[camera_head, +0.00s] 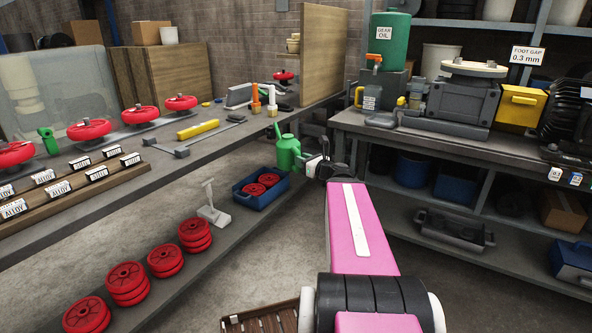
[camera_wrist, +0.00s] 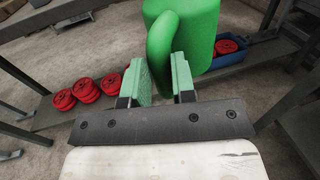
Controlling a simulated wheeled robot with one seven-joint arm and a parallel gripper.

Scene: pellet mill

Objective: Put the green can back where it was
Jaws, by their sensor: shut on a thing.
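The green can (camera_head: 286,148) is an oil can with a spout and a loop handle, held in the air between the two benches. In the wrist view the can's body (camera_wrist: 202,32) fills the top middle, with its handle between the fingers. My gripper (camera_head: 305,164) is shut on the handle; the fingers also show in the wrist view (camera_wrist: 163,80). The can looks roughly upright in the head view. The larger green gear oil container (camera_head: 388,42) stands at the back of the right bench.
The left bench (camera_head: 215,140) holds red wheels, a yellow tool and oil bottles. The right bench carries a grey machine (camera_head: 462,100) and a yellow box (camera_head: 519,105). A blue crate (camera_head: 262,196) with red wheels sits on the low shelf. Open floor lies between the benches.

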